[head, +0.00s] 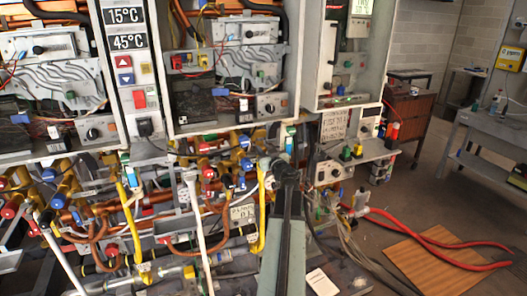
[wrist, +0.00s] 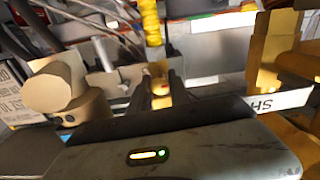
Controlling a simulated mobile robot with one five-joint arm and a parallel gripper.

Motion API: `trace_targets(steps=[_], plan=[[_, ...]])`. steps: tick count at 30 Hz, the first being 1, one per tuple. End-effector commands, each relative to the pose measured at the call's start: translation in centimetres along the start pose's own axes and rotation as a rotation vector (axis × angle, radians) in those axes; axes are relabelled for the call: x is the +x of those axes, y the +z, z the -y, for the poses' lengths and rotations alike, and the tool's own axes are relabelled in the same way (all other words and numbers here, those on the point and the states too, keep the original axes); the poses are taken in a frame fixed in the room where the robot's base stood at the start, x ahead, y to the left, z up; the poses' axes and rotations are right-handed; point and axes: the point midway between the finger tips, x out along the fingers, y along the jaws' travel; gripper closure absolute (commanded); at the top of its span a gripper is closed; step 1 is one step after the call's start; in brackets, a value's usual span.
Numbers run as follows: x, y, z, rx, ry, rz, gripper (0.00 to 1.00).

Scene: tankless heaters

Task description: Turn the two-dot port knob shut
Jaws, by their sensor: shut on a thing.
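My gripper (wrist: 160,92) shows in the wrist view with its two dark fingers upright in the middle, above its grey body. It is shut on a small tan-orange piece (wrist: 158,87) standing between the fingers. The piece is partly hidden, and no dots can be made out on it, so I cannot tell how it is turned. In the head view my gripper (head: 286,172) is at the pipework low in the middle, at the end of my dark arm. The arm and gripper cover the piece there.
Brass and yellow fittings crowd close: a tan round-ended fitting (wrist: 55,88) on the left, a yellow block (wrist: 274,48) on the right. Open heater cabinets (head: 232,70) stand above.

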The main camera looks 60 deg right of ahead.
Motion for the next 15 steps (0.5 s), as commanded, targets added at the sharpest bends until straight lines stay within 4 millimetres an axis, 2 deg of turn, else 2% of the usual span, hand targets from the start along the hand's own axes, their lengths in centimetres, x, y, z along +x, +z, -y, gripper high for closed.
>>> trace_targets(steps=[15], plan=[[0.12,-0.08,0.00,0.310,-0.002,-0.001,1.00]])
